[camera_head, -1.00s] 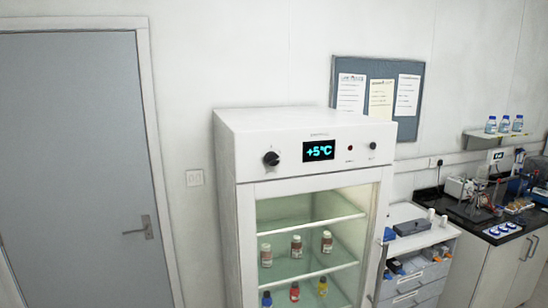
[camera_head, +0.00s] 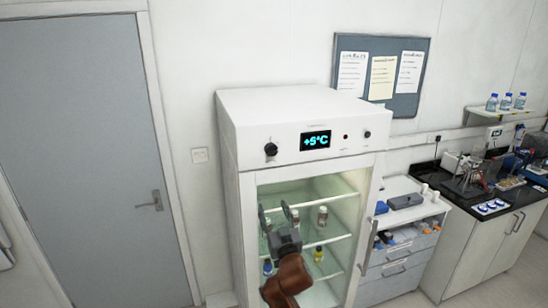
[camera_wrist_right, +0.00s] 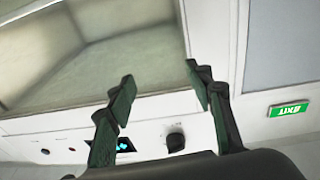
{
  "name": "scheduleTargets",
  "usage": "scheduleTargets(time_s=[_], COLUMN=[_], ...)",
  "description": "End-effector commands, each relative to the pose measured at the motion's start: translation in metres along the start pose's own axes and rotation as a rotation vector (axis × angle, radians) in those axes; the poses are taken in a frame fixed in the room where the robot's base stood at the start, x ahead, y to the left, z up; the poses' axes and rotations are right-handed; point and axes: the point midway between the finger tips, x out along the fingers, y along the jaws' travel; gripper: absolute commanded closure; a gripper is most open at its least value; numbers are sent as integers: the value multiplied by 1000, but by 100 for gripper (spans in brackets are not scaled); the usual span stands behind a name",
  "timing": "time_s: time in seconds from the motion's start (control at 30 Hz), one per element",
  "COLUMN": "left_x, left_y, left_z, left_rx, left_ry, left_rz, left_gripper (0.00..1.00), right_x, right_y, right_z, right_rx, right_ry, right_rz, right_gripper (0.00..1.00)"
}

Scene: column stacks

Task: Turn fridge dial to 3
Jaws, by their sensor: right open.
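The white fridge (camera_head: 300,106) stands against the wall with a glass front. A black dial (camera_head: 271,149) sits on its top panel, left of a display (camera_head: 315,141) reading +5°C; a smaller black knob (camera_head: 367,134) is at the panel's right. My right gripper (camera_head: 275,211) is open and empty in front of the glass, below the dial and apart from it. In the right wrist view, which is upside down, the dial (camera_wrist_right: 175,138) shows between the open fingers (camera_wrist_right: 159,90), with the display (camera_wrist_right: 124,145) partly behind one finger. The dial's setting is too small to read. My left gripper is out of view.
Several bottles, including a yellow-capped one (camera_head: 319,254), stand on shelves behind the glass. A grey door (camera_head: 80,150) is at the left. A drawer unit (camera_head: 395,262) and a dark-topped bench (camera_head: 490,208) stand at the right.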

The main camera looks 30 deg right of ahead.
Motion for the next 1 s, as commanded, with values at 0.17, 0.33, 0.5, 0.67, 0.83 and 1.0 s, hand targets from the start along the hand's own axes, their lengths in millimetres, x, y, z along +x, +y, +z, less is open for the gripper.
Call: scheduleTargets(time_s=[0.17,0.33,0.5,0.67,0.83,1.0], left_x=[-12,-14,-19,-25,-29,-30], left_y=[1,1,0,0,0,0], left_z=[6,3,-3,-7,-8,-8], left_rx=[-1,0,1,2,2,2], left_ry=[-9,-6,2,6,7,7], left_rz=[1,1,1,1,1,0], left_gripper=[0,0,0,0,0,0], right_x=[-11,-14,5,30,50,58], right_y=[8,11,12,13,14,14], right_z=[-123,-161,-168,-175,-179,-180], right_rx=[70,94,93,93,93,94], right_ry=[190,254,258,257,256,256], right_rz=[20,26,27,27,26,25], right_gripper=[52,52,52,52,52,52])
